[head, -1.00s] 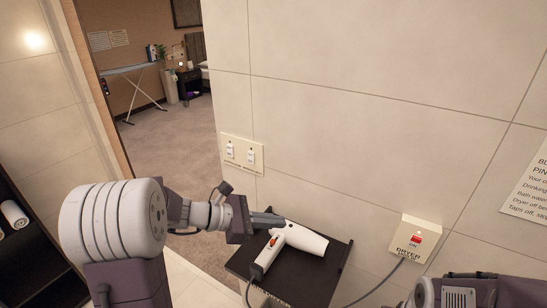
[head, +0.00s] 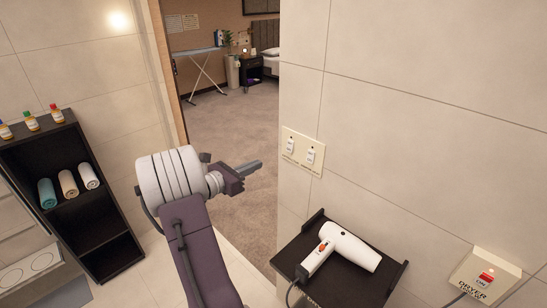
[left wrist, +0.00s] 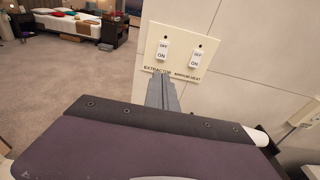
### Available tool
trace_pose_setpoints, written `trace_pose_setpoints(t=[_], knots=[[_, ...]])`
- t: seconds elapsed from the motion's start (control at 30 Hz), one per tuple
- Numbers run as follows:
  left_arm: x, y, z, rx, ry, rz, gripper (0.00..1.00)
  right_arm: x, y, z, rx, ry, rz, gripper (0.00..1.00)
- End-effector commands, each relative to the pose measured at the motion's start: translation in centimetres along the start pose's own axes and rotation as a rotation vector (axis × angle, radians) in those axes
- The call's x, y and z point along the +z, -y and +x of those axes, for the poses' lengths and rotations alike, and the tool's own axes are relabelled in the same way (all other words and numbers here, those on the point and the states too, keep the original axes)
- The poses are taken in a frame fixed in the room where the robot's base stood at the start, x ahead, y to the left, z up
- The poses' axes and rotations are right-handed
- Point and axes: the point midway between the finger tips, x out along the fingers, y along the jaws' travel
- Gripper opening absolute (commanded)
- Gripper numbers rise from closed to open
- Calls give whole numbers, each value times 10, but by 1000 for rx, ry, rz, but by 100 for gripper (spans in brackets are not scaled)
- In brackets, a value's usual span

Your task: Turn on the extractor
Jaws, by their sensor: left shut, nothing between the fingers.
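The cream switch plate (head: 301,151) is on the tiled wall beside the doorway. The left rocker, labelled EXTRACTOR (left wrist: 163,50), also shows in the head view (head: 291,147). The right rocker (left wrist: 196,59) is labelled for mirror heat. I cannot tell which way either rocker is pressed. My left gripper (head: 257,166) is shut and empty, left of the plate in the head view. In the wrist view its fingertips (left wrist: 162,76) appear just below the extractor rocker; contact is not clear. My right gripper is out of view.
A white hair dryer (head: 350,250) lies on a dark shelf (head: 330,286) below the plate. A dryer switch box (head: 480,277) is at the lower right. A dark rack (head: 110,225) with rolled towels stands left. The doorway opens onto clear carpet (head: 235,130).

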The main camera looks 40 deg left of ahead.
Motion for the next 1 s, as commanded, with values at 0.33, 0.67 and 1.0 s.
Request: trace_pose_setpoints(t=[0.33, 0.67, 1.0], knots=[[3, 2, 72, -6, -2, -1, 0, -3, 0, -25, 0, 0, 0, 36], [2, 1, 126, -3, -1, 1, 0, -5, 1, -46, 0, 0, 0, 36], [0, 1, 134, -1, -1, 1, 0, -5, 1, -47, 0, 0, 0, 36]])
